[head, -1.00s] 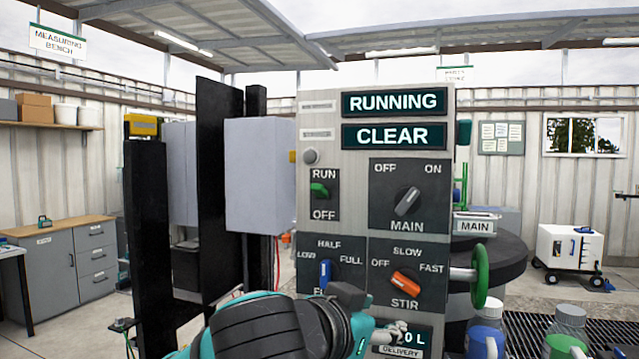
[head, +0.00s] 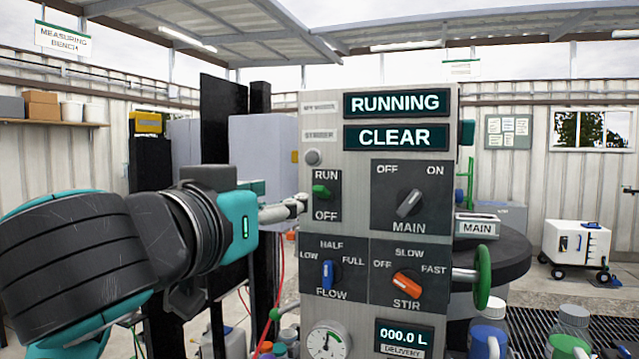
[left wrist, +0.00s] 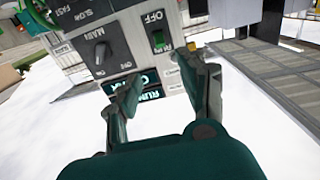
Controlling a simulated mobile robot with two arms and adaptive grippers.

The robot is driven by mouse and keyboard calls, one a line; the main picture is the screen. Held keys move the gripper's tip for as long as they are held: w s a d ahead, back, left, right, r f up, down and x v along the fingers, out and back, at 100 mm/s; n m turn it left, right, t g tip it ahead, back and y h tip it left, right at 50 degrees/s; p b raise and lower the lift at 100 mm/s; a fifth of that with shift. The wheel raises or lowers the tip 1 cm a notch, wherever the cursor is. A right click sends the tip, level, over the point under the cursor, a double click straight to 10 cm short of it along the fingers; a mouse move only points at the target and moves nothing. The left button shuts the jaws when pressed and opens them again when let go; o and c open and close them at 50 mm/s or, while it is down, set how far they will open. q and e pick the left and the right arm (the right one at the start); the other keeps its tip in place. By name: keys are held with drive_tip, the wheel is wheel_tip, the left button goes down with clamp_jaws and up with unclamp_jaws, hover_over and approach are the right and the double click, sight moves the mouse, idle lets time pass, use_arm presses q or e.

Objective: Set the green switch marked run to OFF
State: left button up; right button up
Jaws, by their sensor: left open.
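The green switch (head: 321,191) is on the grey panel's left side, between the words RUN above and OFF below. Its green lever is at the upper, RUN end. In the left wrist view the panel appears upside down, and the green switch (left wrist: 158,40) shows beyond my fingers. My left gripper (head: 298,204) reaches in from the left, its fingertips close to the switch plate's left edge. In the left wrist view my left gripper (left wrist: 163,72) is open, with nothing between its fingers. I cannot tell whether a fingertip touches the panel. My right gripper is not in view.
The displays read RUNNING (head: 397,103) and CLEAR (head: 396,137). Nearby are the MAIN knob (head: 409,204), the blue FLOW knob (head: 327,274) and the orange STIR knob (head: 407,283). A green handwheel (head: 482,277) sticks out at right. Bottles (head: 571,325) stand at lower right.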

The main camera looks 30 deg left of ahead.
sight(318, 189)
use_arm(q)
drive_tip(key=p+x, duration=1.1)
drive_tip(key=x, duration=0.3)
drive_tip(key=shift+a+p, duration=0.2)
drive_tip(key=shift+p, duration=0.2)
drive_tip(key=shift+w+a+f, duration=0.1)
drive_tip(key=shift+w, duration=0.5)
drive_tip(key=shift+s, duration=0.1)
clamp_jaws()
